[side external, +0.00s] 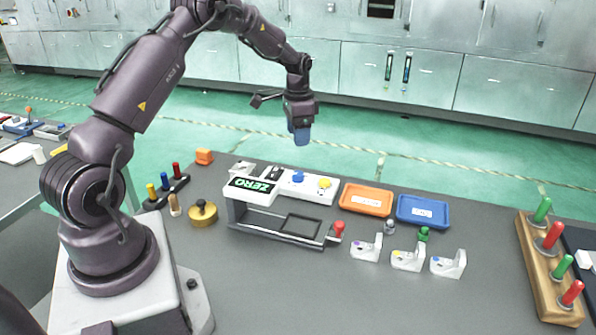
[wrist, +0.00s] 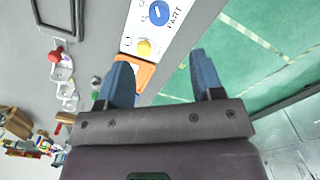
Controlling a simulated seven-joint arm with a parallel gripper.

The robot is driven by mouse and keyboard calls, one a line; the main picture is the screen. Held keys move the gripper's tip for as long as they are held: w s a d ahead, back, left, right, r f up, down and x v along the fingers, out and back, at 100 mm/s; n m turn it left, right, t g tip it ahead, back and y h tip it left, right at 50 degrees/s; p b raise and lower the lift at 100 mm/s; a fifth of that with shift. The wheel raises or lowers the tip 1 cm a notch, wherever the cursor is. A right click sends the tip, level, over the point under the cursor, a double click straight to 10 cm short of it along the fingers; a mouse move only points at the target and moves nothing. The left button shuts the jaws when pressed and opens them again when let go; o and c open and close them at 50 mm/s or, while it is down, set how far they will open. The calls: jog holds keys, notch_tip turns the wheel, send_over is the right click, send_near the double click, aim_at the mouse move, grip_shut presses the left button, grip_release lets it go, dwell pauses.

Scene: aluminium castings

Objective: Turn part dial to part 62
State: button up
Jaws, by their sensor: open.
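The part dial (wrist: 158,12) is a blue round knob on a white panel, with lettering beside it that reads like "PART", at the top of the wrist view. In the side view the blue dial (side external: 298,176) sits on the white top of the gauge station. A yellow knob (side external: 324,183) is to its right. The display (side external: 250,185) reads "ZERO" in green. My gripper (side external: 302,137) hangs above and behind the station, apart from the dial. Its blue fingers (wrist: 160,56) are open and empty in the wrist view. I cannot read the dial's setting.
An orange tray (side external: 347,207) and a blue tray (side external: 400,217) stand right of the station. Three white castings (side external: 366,248) lie in front of them. A red-knobbed handle (side external: 338,229) is at the station's front. A wooden peg rack (side external: 540,270) stands far right.

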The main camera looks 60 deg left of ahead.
aim_at(298, 173)
notch_tip(298, 173, down, 12)
jog(key=shift+r, duration=0.1)
dwell(0.4)
jog(key=c, duration=0.9)
